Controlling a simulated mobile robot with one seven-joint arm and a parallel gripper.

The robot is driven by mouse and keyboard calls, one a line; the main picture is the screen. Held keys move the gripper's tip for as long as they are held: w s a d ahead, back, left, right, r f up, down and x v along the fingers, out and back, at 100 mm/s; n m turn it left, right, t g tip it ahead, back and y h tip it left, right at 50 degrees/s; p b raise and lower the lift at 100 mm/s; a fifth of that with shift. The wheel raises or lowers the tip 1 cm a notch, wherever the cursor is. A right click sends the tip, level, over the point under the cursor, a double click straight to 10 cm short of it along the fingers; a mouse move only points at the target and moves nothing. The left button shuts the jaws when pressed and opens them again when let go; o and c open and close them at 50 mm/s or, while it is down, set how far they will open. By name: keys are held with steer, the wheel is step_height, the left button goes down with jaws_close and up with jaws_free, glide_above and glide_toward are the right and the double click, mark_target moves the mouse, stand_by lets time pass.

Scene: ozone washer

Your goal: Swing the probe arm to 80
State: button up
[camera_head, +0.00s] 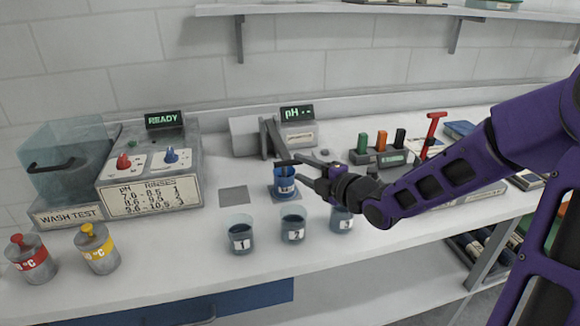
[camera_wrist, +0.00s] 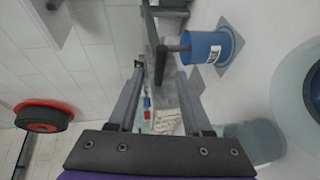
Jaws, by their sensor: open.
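The pH unit (camera_head: 262,135) stands at the back of the counter with its display reading "pH --". Its grey probe arm (camera_head: 268,140) reaches forward, with a dark bar at its end over a blue cup (camera_head: 285,185). My gripper (camera_head: 303,172) is open, just right of the bar and cup. In the wrist view, the probe arm (camera_wrist: 151,30) runs down between the fingertips of my gripper (camera_wrist: 160,72). Its dark bar points right to the blue cup (camera_wrist: 207,48). I cannot tell whether a finger touches the arm. No angle scale is readable.
Numbered cups (camera_head: 241,238) stand in front, close below my gripper. The wash test machine (camera_head: 150,175) with its "READY" display is at left, near two canisters (camera_head: 97,250). A rack of coloured handles (camera_head: 380,153) and a red lever (camera_head: 432,132) stand behind my arm.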

mark_target(290, 161)
steer(key=x, duration=0.5)
steer(key=shift+w+a, duration=0.1)
steer(key=shift+w, duration=0.05)
jaws_close()
steer(key=shift+f, duration=0.1)
